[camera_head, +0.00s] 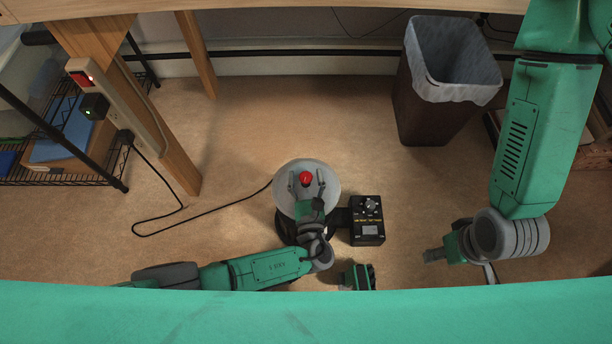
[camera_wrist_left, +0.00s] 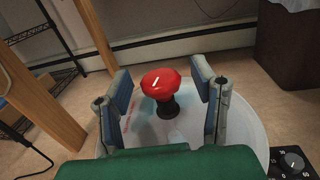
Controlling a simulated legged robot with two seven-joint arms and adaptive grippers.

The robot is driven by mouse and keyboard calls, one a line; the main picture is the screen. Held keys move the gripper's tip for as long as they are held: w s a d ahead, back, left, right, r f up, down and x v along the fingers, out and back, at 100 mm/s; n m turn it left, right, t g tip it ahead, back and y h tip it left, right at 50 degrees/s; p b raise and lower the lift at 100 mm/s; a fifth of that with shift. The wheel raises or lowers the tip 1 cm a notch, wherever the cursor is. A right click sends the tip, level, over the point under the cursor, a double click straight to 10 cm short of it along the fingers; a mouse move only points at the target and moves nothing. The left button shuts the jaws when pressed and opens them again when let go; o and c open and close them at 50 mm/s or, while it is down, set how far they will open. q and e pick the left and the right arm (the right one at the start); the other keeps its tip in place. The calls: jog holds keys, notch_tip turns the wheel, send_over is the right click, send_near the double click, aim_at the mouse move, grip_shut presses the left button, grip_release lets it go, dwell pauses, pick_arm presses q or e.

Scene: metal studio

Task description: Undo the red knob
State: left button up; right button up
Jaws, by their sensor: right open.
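The red knob (camera_head: 306,177) is a round cap on a short dark stem, on top of a pale round-topped device (camera_head: 323,174). In the left wrist view the knob (camera_wrist_left: 161,83) shows a white line on its cap. My left gripper (camera_head: 306,186) is open over the device, with one finger on each side of the knob. In the left wrist view both blue-padded fingertips (camera_wrist_left: 162,88) stand apart from the knob, with gaps on both sides. My right gripper (camera_head: 434,256) is at the lower right, away from the device and empty.
A black control box with a dial (camera_head: 367,221) stands just right of the device. A bin with a pale liner (camera_head: 425,103) stands at the back. A cable (camera_head: 215,208) runs left to a power strip (camera_head: 120,92) by a wooden table leg. Open floor lies around.

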aim_at(306, 177)
pick_arm(q)
jog(key=shift+r, duration=0.1)
notch_tip(306, 177, up, 10)
jog(key=shift+f, duration=0.1)
dwell(0.7)
dwell(0.3)
